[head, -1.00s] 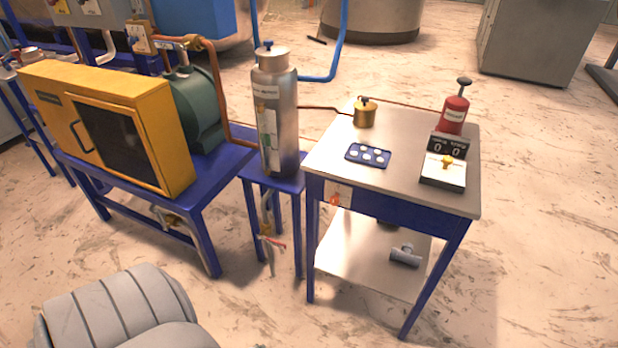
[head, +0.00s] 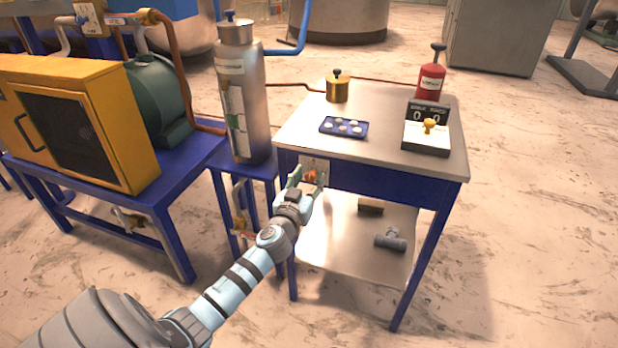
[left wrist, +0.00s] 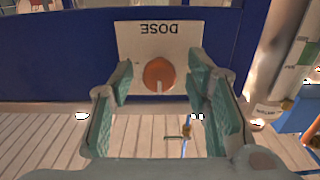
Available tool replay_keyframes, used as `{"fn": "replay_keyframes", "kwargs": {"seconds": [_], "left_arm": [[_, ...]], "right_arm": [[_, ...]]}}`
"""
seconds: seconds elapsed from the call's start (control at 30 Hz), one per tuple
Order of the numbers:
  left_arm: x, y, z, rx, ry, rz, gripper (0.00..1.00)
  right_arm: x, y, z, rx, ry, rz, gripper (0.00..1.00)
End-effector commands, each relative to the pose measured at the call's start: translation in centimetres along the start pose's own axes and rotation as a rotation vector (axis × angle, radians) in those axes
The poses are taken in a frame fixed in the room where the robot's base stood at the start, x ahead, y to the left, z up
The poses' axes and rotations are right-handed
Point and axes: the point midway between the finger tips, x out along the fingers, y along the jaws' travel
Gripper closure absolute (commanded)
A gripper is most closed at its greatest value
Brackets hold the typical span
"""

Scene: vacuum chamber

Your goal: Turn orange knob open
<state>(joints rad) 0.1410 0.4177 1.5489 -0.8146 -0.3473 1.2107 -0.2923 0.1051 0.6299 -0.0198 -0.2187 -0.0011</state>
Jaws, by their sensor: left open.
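The orange knob (left wrist: 159,74) sits on a pale plate marked DOSE (left wrist: 176,39), which appears upside down in the left wrist view. The plate is on the blue front of the small table; in the head view the knob (head: 311,177) is partly hidden by my gripper. A light line marks the knob's lower part in the left wrist view. My left gripper (head: 308,183) is open in front of the plate. In the left wrist view its green fingers (left wrist: 159,84) lie on either side of the knob, with gaps visible.
The metal table top (head: 390,140) carries a blue tray (head: 344,134), a brass weight-like object (head: 337,92), a red bottle (head: 431,83) and a digital device (head: 427,137). A steel cylinder (head: 243,100) stands close left. A grey fitting (head: 390,240) lies on the lower shelf.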

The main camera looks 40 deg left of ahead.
Motion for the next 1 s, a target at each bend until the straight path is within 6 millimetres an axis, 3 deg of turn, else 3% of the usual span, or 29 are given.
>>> {"fn": "replay_keyframes", "kwargs": {"seconds": [0.1, 0.37, 0.63, 1.0], "left_arm": [[0.95, 0.03, 0.02, -0.001, 0.000, 0.001, 0.56], [1.12, 0.03, 0.04, -0.001, -0.001, 0.001, 0.56], [1.09, -0.01, 0.05, -0.001, -0.001, 0.001, 0.99], [1.07, -0.12, 0.06, 0.040, -0.001, -0.002, 1.00]], "right_arm": [[0.10, -0.02, -0.01, -0.001, 0.000, 0.000, 1.00], [0.09, -0.02, -0.03, -0.001, 0.000, 0.000, 1.00], [0.09, -0.01, -0.04, -0.001, 0.000, 0.000, 1.00], [0.14, -0.02, -0.04, -0.001, 0.001, 0.000, 1.00]]}}
